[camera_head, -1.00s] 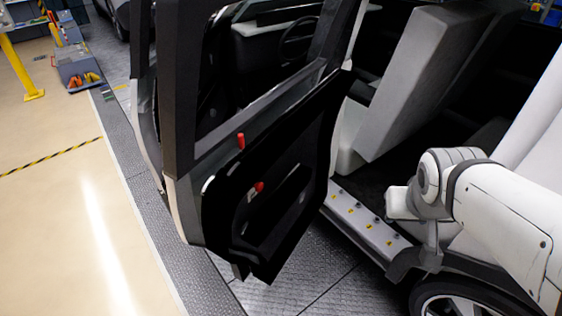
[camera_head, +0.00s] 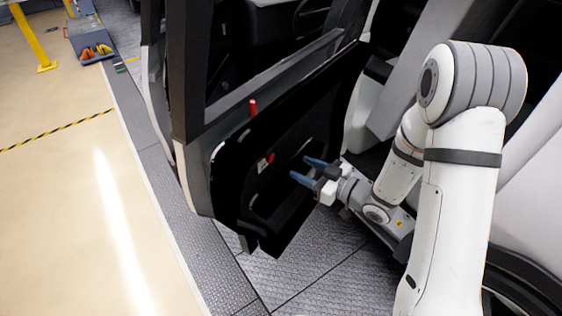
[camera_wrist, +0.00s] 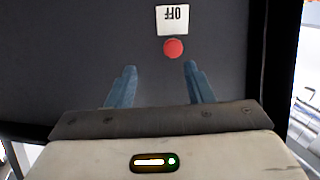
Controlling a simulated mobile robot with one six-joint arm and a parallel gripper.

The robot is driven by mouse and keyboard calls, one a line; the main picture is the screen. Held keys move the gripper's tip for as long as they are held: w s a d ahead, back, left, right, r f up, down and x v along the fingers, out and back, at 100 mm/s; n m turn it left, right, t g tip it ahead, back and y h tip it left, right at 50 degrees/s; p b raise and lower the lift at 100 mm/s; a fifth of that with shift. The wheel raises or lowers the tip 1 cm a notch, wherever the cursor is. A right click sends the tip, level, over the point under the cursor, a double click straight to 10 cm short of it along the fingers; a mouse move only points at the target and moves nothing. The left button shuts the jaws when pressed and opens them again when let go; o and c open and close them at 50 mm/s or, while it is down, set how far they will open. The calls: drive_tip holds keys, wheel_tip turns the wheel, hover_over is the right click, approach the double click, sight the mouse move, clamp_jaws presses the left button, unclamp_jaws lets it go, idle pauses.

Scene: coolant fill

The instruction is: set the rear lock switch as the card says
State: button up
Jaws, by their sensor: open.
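The rear door stands open, with its dark inner panel (camera_head: 290,130) facing my arm. A red round switch (camera_head: 269,157) sits on this panel; it also shows in the wrist view (camera_wrist: 174,48). A white card (camera_wrist: 172,19) next to the switch reads OFF, upside down in the wrist view. It is a small pale patch (camera_head: 261,166) in the head view. My gripper (camera_head: 300,168) has two blue fingers, spread apart and empty, pointing at the panel. In the wrist view the fingertips (camera_wrist: 159,68) lie just below the switch, apart from it. The switch's setting cannot be told.
A red upright pin (camera_head: 253,107) stands on the door's upper ledge. The door frame and car seat (camera_head: 415,70) are close to my arm. Open floor (camera_head: 70,200) lies left of the door. A yellow post (camera_head: 32,40) stands at the back left.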

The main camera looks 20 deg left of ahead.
sight(272, 159)
drive_tip(key=shift+g+y, duration=0.3)
drive_tip(key=shift+y, duration=0.2)
drive_tip(key=x, duration=0.2)
drive_tip(key=s+p+x, duration=0.1)
drive_tip(key=x, duration=0.1)
drive_tip(key=p+x, duration=0.1)
drive_tip(key=x, duration=0.1)
drive_tip(key=shift+s+a, duration=0.15)
drive_tip(key=shift+a, duration=0.35)
drive_tip(key=shift+w+a, duration=0.3)
drive_tip(key=shift+a, duration=0.35)
drive_tip(key=shift+c, duration=0.4)
clamp_jaws()
